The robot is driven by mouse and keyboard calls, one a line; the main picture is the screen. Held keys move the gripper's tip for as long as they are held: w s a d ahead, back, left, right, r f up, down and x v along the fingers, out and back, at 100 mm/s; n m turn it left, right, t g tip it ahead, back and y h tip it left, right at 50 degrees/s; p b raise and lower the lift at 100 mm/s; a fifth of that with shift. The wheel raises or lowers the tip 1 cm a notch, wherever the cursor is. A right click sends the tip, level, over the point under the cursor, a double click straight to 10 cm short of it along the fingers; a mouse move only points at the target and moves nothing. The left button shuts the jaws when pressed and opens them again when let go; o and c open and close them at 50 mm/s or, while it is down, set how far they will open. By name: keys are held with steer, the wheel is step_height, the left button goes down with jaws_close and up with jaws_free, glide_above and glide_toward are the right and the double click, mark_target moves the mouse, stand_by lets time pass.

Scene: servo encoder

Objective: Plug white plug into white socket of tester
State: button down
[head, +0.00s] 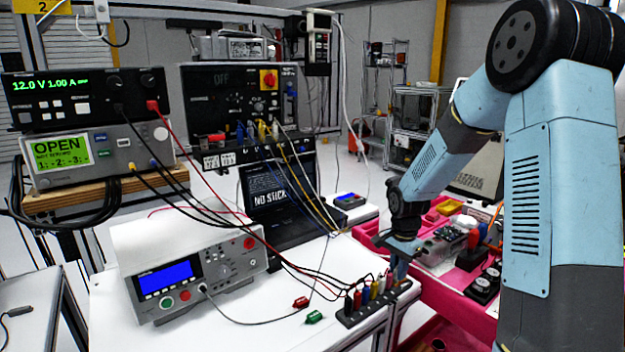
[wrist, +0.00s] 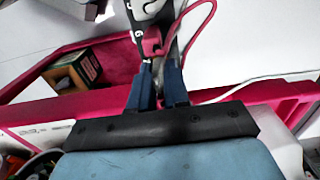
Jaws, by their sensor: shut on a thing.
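My gripper (head: 401,272) is low at the right end of a dark plug rack (head: 352,318) on the white bench's front corner. In the wrist view, its blue fingers (wrist: 160,85) are close together on a small thing. It looks like the white plug, mostly hidden by the fingers, with a white lead (wrist: 262,82) running off right. Black, red, yellow and blue plugs stand upright in the rack. The likely tester, a black panel unit (head: 235,100) with a red-yellow switch, stands at the back, several coloured leads along its lower edge.
A white meter (head: 205,268) with a blue screen stands on the bench. A laptop (head: 280,195) is behind it.

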steer(key=shift+r, duration=0.1)
steer(key=shift+r, duration=2.4)
